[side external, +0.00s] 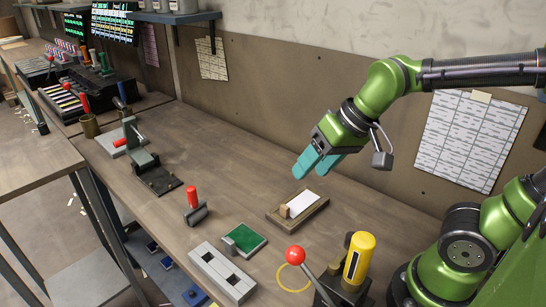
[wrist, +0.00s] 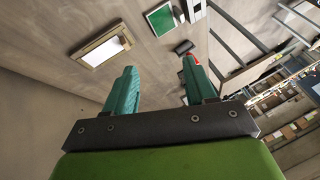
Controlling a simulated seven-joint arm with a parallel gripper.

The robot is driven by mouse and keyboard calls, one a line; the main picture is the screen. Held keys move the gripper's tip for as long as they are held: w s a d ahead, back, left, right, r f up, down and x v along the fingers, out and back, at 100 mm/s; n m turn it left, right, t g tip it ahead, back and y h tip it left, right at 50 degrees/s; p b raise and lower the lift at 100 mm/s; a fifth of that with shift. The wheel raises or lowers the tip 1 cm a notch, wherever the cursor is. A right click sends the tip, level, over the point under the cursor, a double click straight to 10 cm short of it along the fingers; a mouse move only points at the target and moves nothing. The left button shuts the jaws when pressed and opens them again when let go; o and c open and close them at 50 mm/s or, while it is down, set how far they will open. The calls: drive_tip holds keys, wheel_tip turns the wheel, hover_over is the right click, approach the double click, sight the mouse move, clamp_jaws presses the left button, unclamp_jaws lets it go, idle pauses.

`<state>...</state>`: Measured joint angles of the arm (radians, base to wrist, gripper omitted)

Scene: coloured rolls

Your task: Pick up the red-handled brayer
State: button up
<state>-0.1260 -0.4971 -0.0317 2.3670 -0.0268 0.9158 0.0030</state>
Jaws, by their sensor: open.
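The red-handled brayer (side external: 193,200) stands on the workbench in the side view, its red handle upright above a dark roller. In the wrist view the brayer (wrist: 184,47) is beside the right fingertip, which partly hides its red handle. My gripper (side external: 310,175) is open and empty, with teal fingers pointing down. It is well above the bench, to the right of the brayer in the side view. Both fingers of my gripper (wrist: 158,66) show in the wrist view with nothing between them.
A wooden tray with white paper (side external: 298,207) lies between the brayer and my arm. A green pad (side external: 243,239) and a grey block with two dark squares (side external: 222,272) lie near the front edge. A yellow-handled tool (side external: 358,258) and a red-ball lever (side external: 296,255) stand close to my base.

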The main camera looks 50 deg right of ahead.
drive_tip(key=w+a+g+h, duration=0.1)
drive_tip(key=w+a, duration=0.2)
drive_tip(key=w, duration=0.3)
drive_tip(key=w+a+g, duration=0.1)
drive_tip(key=w+a, duration=0.2)
drive_tip(key=w, duration=0.4)
drive_tip(key=h, duration=0.3)
approach(191, 190)
drive_tip(key=shift+m, duration=0.3)
drive_tip(key=x, duration=0.3)
drive_tip(key=w+x, duration=0.1)
drive_tip(key=x, duration=0.3)
drive_tip(key=shift+w, duration=0.15)
drive_tip(key=f, duration=0.5)
drive_tip(key=shift+d, duration=0.4)
drive_tip(key=shift+w+f, duration=0.2)
drive_tip(key=shift+f, duration=0.15)
clamp_jaws()
